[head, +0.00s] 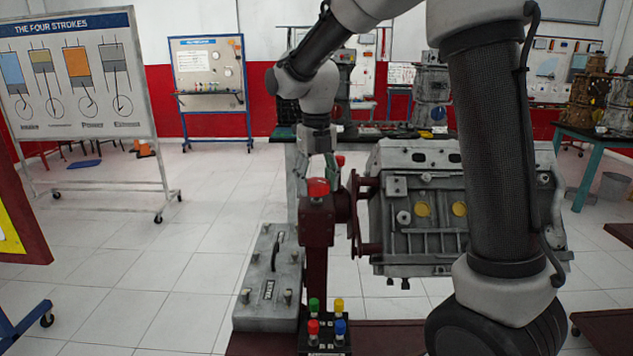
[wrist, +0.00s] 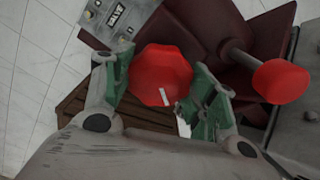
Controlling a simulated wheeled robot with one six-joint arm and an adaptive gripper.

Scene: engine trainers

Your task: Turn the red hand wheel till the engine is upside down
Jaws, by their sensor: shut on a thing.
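The red hand wheel (wrist: 160,72) is a lobed red knob with a white mark near its lower edge in the wrist view. In the head view the wheel (head: 318,188) sits at the top of a dark red post (head: 317,222). My gripper (wrist: 162,85) has its green fingers on either side of the wheel and is shut on it. In the head view my gripper (head: 320,168) comes down from above. The grey engine block (head: 420,205), with yellow round plugs, hangs on a dark red bracket right of the post. My arm hides part of its right side.
A second red knob (wrist: 280,80) on a short metal shaft stands close right of my gripper. A grey case (head: 268,275) lies left of the post. Coloured buttons (head: 327,318) are in front. A poster board (head: 80,75) stands left; open tiled floor lies between.

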